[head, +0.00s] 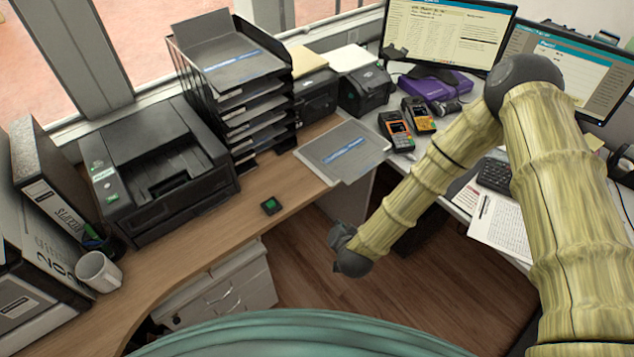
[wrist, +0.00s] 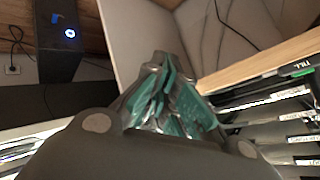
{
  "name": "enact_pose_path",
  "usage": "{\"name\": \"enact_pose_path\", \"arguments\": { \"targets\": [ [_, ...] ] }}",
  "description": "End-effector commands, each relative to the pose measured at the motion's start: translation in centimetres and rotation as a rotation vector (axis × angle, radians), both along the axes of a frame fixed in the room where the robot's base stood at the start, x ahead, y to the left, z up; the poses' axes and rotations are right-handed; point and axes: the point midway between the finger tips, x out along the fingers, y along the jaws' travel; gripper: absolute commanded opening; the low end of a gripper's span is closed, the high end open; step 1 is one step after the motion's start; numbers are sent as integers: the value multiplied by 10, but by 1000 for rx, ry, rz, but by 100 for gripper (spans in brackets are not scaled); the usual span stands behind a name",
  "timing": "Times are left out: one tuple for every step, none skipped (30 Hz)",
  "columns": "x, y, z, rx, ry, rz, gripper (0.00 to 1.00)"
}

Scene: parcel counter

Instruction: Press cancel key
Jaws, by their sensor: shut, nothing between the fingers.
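Two card terminals with keypads stand on the white counter in the head view: an orange one (head: 397,131) in front and another orange one (head: 419,115) just behind to its right. Their keys are too small to tell a cancel key apart. My gripper (wrist: 165,68) is shut and empty in the wrist view, its teal and grey fingers together. In the head view my arm's dark end hangs over the floor gap in front of the counter, well apart from the terminals; the fingers are not clear there.
A grey flat tray (head: 343,150) lies left of the terminals. A keyboard (head: 497,174) and papers lie right. Monitors stand behind.

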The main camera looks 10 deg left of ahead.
Motion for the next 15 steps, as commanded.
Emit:
{"name": "enact_pose_path", "arguments": {
  "targets": [
    [-22, -24, -13, -44, 52, 30, 0],
    [-36, -39, -20, -69, 84, 49, 0],
    [-55, -58, -29, -103, 129, 74, 0],
    [-69, -73, -35, -129, 163, 91, 0],
    [-83, -87, -41, -152, 198, 108, 0],
    [-102, -106, -47, -182, 242, 128, 0],
    [-116, -120, -51, -202, 275, 142, 0],
    [-128, -134, -55, -223, 307, 154, 0],
    [-146, -151, -60, -249, 349, 170, 0],
    [-159, -164, -63, -267, 380, 180, 0],
    [-171, -176, -66, -283, 410, 190, 0],
    [-188, -193, -70, -305, 452, 202, 0],
    [-201, -205, -73, -321, 482, 210, 0],
    [-213, -216, -77, -337, 514, 218, 0],
    [-229, -231, -83, -356, 551, 227, 0]
  ]
}}
